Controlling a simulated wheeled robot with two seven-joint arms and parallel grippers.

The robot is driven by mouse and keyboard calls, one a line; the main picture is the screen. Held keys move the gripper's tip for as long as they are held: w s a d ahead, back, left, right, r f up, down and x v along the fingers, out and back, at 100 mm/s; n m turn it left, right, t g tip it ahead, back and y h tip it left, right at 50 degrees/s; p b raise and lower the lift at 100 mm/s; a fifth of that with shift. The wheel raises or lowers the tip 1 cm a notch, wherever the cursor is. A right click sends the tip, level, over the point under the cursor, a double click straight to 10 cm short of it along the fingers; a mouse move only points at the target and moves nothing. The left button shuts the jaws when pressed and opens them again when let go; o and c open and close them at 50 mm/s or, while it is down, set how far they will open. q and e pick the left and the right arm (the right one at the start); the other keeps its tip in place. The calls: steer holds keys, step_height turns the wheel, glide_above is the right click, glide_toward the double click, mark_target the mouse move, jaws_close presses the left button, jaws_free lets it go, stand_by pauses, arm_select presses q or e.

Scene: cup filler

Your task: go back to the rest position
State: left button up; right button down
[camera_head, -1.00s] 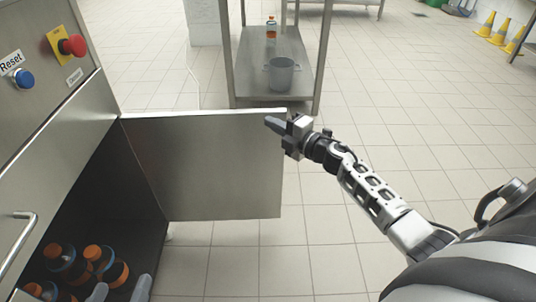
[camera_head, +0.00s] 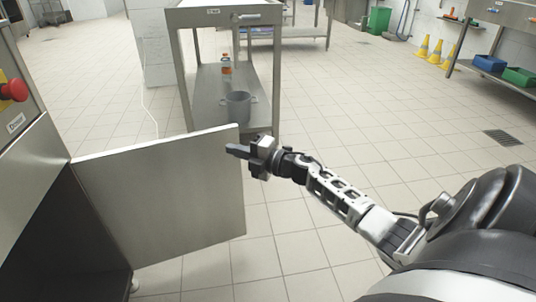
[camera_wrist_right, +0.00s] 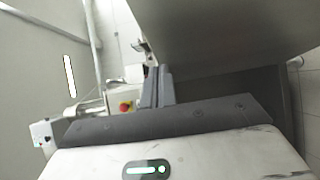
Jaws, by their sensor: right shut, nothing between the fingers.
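My right gripper (camera_head: 238,151) is shut and empty in the head view, in front of the free edge of an open steel cabinet door (camera_head: 160,200). I cannot tell whether it touches the door. In the right wrist view its fingers (camera_wrist_right: 157,88) are together, and a broad grey metal surface (camera_wrist_right: 225,35) fills the upper right. My right arm reaches in from the lower right. My left gripper is not in view.
A steel machine with a red button (camera_head: 14,91) stands at the left. Behind the door is a steel table (camera_head: 212,17) with a grey pot (camera_head: 238,106) and an orange-capped bottle (camera_head: 226,66) on its lower shelf. Yellow cones (camera_head: 437,50) stand far right. Tiled floor at right is clear.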

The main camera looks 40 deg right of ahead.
arm_select(q)
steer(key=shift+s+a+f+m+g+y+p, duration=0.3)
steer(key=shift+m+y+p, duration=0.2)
steer(key=shift+p, duration=0.2)
arm_select(e)
steer(key=v, duration=1)
steer(key=shift+d, duration=0.2)
steer(key=shift+s, duration=0.15)
